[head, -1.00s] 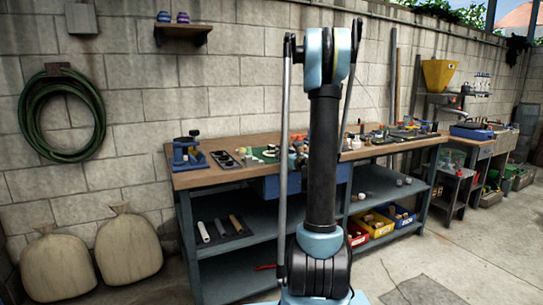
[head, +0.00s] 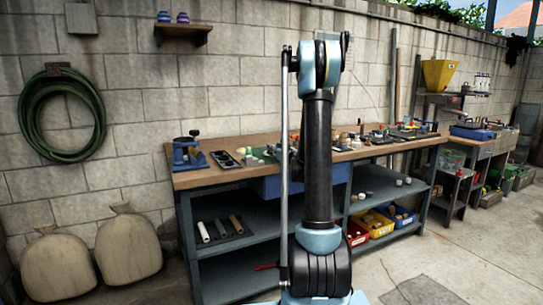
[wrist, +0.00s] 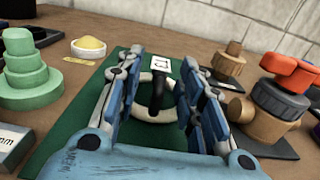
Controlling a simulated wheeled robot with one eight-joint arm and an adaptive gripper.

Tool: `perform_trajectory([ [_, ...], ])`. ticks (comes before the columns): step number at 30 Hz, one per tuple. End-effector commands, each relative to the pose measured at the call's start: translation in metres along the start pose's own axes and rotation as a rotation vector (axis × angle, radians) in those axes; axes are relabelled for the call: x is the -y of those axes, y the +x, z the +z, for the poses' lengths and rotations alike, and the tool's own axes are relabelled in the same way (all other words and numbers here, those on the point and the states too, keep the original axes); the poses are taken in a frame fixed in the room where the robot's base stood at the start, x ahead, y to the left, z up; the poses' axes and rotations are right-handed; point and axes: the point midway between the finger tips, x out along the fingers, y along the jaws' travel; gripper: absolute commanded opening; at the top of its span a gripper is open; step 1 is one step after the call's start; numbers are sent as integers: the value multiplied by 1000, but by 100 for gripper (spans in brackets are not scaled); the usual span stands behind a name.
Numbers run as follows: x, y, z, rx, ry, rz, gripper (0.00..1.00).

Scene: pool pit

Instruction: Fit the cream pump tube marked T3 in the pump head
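A cream ring-shaped piece (wrist: 158,117), which may be the pump tube, lies on a green mat (wrist: 62,140) in the wrist view. A black upright part stands within or in front of it; I cannot tell which. A white label (wrist: 161,63) lies behind it, its mark too small to read. My gripper (wrist: 161,76) is open, its blue fingers either side of the ring, apparently not gripping it. In the head view my arm hides the gripper and part of the bench. I cannot make out the pump head or a T3 mark.
A green stepped piece (wrist: 30,75) and a yellow-topped white bowl (wrist: 89,47) stand left of the mat. Brown fittings (wrist: 230,60) and an orange-handled valve (wrist: 280,95) stand close on the right. The workbench (head: 225,180) has a blue device (head: 187,152) at its left end.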

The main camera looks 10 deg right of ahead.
Motion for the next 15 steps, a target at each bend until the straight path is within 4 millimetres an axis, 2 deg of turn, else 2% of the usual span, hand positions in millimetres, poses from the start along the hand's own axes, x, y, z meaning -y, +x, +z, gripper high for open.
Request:
perform_trajectory([
  [5, 0, 0, 0, 0, 0, 0, 33],
  [9, 0, 0, 0, 0, 0, 0, 1],
  [15, 0, 0, 0, 0, 0, -1, 0],
])
